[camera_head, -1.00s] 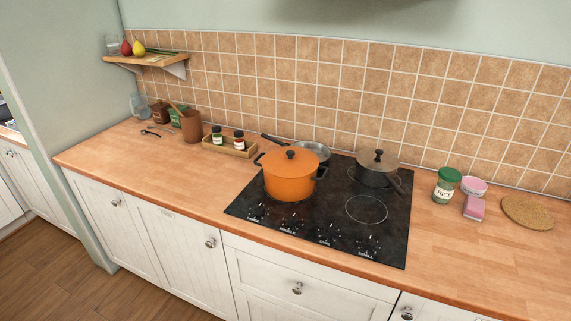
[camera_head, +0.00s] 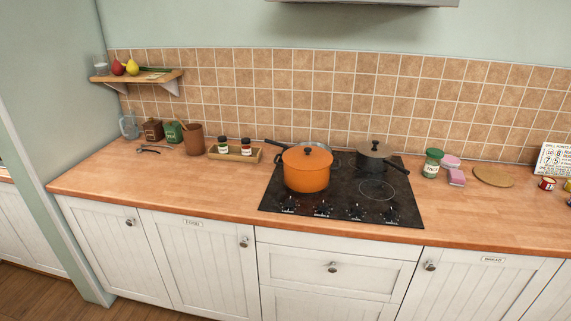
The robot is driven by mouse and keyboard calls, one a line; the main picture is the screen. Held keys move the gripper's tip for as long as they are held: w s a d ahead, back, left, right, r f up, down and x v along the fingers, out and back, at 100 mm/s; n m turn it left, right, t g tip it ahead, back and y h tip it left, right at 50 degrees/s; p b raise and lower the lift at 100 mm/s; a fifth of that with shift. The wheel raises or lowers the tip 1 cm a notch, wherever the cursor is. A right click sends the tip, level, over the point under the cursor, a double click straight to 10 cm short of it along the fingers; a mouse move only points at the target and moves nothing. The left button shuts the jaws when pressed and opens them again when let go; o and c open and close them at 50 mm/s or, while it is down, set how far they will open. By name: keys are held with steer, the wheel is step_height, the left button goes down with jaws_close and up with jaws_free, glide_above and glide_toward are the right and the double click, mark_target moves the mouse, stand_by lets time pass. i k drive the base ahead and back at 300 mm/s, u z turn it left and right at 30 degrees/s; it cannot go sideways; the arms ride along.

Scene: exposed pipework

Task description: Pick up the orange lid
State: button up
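The orange lid (camera_head: 307,154) has a dark round knob and sits on the orange pot (camera_head: 306,178). The pot stands on the left part of the black cooktop (camera_head: 345,212). My gripper is not in view, so its state and its distance from the lid do not show.
A frying pan (camera_head: 276,143) lies behind the orange pot. A dark lidded saucepan (camera_head: 375,156) stands to its right. A wooden tray (camera_head: 236,155) with two small jars is to the left. A green-lidded jar (camera_head: 432,163) stands right of the cooktop. The front counter (camera_head: 170,185) is clear.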

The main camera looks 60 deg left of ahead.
mark_target(305, 158)
steer(key=z, duration=0.05)
steer(key=k, duration=0.9)
steer(key=u, duration=2.45)
steer(key=i, duration=0.55)
steer(key=z, duration=0.15)
